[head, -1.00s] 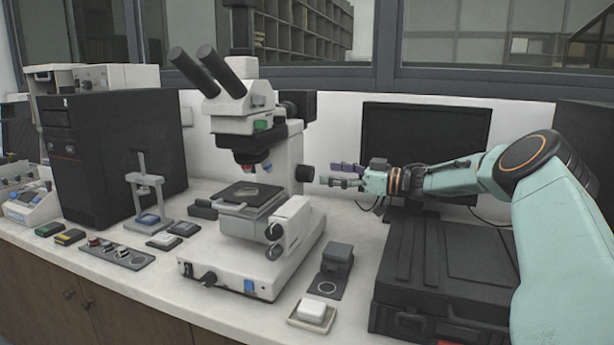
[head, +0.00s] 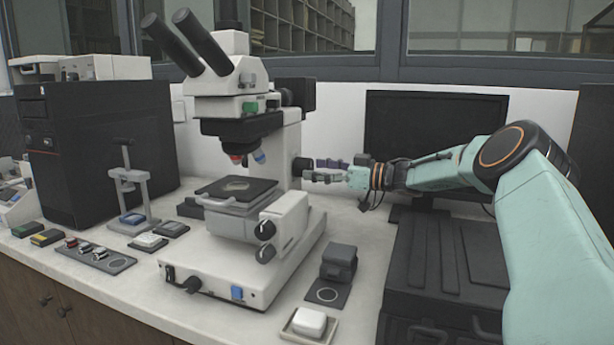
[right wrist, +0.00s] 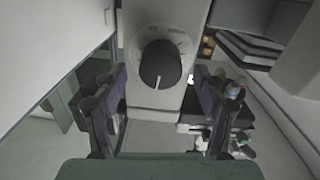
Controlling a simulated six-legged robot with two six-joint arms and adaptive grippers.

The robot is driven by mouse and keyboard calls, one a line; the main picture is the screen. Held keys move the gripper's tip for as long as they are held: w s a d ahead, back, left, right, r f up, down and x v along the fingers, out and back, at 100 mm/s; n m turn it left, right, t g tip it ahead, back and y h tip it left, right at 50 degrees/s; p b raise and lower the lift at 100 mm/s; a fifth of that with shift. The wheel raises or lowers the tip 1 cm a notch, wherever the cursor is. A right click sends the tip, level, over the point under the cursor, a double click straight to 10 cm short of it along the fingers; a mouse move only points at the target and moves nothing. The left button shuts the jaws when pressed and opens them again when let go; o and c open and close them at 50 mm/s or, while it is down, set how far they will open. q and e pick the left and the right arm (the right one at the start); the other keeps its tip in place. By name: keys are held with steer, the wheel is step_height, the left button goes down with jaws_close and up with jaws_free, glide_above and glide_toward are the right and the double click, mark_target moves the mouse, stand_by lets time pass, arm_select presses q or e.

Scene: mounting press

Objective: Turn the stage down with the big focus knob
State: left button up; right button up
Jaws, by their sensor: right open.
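A white microscope stands on the bench, with a black stage plate (head: 255,193) under its objectives. A big black round knob (head: 300,166) sits on the side of its column. My right gripper (head: 314,170) reaches in from the right with its fingertips at this knob. In the right wrist view the knob (right wrist: 160,64), with a white mark line, lies between the spread fingers, which show gaps on both sides. The gripper is open and holds nothing. Two smaller dark knobs (head: 265,230) sit on the front block below the stage. My left gripper is out of view.
A black case (head: 440,270) stands under my right arm, with a dark monitor (head: 430,130) behind. Slides and a stand (head: 130,185) are to the left.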

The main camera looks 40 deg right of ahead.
mark_target(311, 168)
steer(key=shift+w+a+b, duration=0.35)
steer(key=shift+w+a, duration=0.45)
steer(key=shift+w, duration=0.1)
steer(key=shift+w+d, duration=0.15)
steer(key=shift+w, duration=0.3)
steer(key=shift+w+a+r, duration=0.1)
steer(key=shift+a, duration=0.1)
steer(key=shift+c, duration=1.4)
steer(key=shift+d, duration=0.15)
steer(key=shift+c, duration=1.4)
steer(key=c, duration=0.6)
